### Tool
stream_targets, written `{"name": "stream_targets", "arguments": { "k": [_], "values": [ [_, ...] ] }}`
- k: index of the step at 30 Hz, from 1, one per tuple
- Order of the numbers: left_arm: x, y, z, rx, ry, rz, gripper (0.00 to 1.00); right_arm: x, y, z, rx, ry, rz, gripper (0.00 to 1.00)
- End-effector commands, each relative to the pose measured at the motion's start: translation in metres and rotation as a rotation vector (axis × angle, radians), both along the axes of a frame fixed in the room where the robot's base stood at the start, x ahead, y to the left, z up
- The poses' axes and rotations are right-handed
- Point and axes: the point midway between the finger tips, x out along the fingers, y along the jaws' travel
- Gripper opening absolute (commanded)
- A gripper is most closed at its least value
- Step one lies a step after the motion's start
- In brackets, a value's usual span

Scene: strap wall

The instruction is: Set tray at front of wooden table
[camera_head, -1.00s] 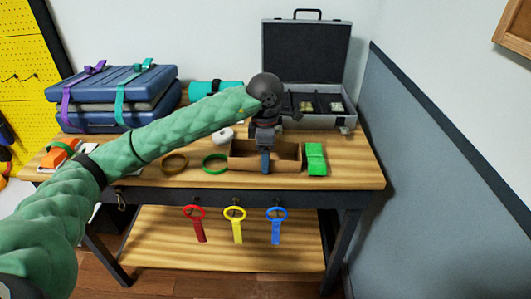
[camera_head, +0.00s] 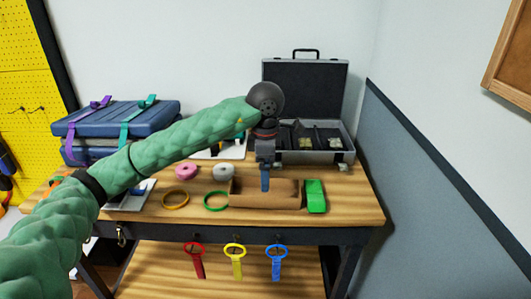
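The tray (camera_head: 250,195), a brown open box, sits on the wooden table (camera_head: 345,205) close to its front edge. My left gripper (camera_head: 265,185) points down over the tray, with its blue fingertips in front of the tray's back part. The fingers overlap in this view, so their gap is hidden, and I cannot tell whether they touch the tray. My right gripper is not in view.
A green block (camera_head: 315,196) stands close against the tray's right end. A green ring (camera_head: 216,201), yellow ring (camera_head: 176,200) and grey roll (camera_head: 223,171) lie left. An open case (camera_head: 330,150) stands behind. Strapped blue cases (camera_head: 120,120) are back left.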

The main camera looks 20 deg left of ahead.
Motion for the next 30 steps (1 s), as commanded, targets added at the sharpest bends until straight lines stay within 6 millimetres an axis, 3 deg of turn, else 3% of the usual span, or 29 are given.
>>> {"name": "stream_targets", "arguments": {
  "k": [3, 9, 23, 26, 29, 30],
  "values": [
    [0.0, 0.0, 0.02, 0.001, -0.002, -0.001, 1.0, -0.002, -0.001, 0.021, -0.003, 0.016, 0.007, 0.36],
    [0.0, 0.0, 0.035, 0.0, -0.001, 0.0, 1.0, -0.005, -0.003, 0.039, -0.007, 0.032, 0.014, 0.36],
    [-0.001, -0.002, 0.037, -0.007, 0.004, -0.003, 1.0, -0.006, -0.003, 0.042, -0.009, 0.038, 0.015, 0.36],
    [-0.008, -0.019, 0.026, -0.061, 0.032, -0.02, 1.0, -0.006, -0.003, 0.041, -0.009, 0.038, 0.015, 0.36],
    [-0.026, -0.055, 0.007, -0.192, 0.104, -0.052, 1.0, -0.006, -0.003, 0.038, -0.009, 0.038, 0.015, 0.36],
    [-0.038, -0.075, -0.001, -0.266, 0.147, -0.065, 1.0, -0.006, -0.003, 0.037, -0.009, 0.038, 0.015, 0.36]
  ]
}}
